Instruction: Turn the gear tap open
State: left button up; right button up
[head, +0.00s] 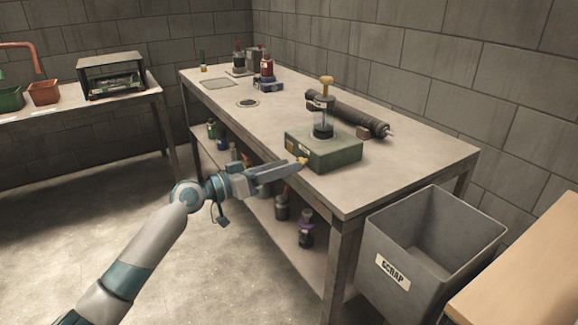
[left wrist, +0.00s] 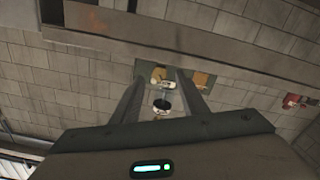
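My right gripper is out of view.
A dark mesh tube (head: 345,114) lies behind the box on the workbench (head: 400,165). Bottles stand on the shelf below. A grey scrap bin (head: 437,232) stands at the right end, beside a wooden surface (head: 530,275). The bench top left of the box is mostly clear.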

pick_arm(q)
jog(key=b+v, duration=0.1)
jog(key=v, duration=1.4)
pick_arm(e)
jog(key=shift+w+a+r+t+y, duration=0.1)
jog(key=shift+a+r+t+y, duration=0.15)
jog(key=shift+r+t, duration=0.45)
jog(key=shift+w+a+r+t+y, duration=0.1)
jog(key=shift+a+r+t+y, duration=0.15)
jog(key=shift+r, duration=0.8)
